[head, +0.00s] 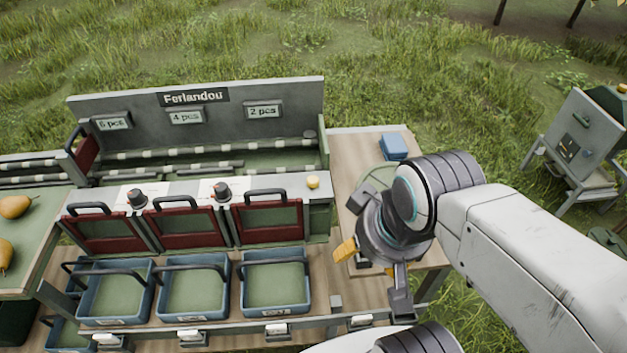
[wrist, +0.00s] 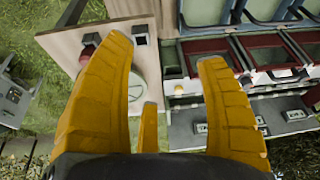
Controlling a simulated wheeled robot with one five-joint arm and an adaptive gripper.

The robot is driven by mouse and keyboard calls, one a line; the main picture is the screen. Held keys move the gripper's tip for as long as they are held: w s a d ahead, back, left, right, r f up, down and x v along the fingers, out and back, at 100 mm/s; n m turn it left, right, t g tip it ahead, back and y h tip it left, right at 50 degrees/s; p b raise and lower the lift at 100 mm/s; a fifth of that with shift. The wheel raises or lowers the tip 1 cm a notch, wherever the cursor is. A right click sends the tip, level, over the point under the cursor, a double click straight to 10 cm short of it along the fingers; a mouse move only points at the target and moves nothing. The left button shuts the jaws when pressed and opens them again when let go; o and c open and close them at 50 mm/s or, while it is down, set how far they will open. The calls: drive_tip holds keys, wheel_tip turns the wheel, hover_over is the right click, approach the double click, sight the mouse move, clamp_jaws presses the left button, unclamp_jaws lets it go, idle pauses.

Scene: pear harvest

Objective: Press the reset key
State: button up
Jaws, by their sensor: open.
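No label in view names the reset key, so I cannot tell which part it is. A small yellow knob (head: 313,182) sits on the right end of the sorting station's top. A red piece (wrist: 90,40) shows on the wooden side table in the wrist view, partly behind a finger; my arm hides that spot in the head view. A dark block (wrist: 139,34) stands beside it. My gripper (head: 374,275) hangs above the side table, to the right of the station. Its yellow fingers are apart and empty in the wrist view (wrist: 163,52).
The side table (head: 350,150) carries a blue box (head: 395,147) and a round plate (wrist: 146,88). Red-framed gates (head: 268,220) and blue bins (head: 275,284) line the station. Pears (head: 15,207) lie at the left. A grey stand (head: 577,145) is on the grass.

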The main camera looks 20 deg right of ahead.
clamp_jaws()
idle(0.4)
idle(1.3)
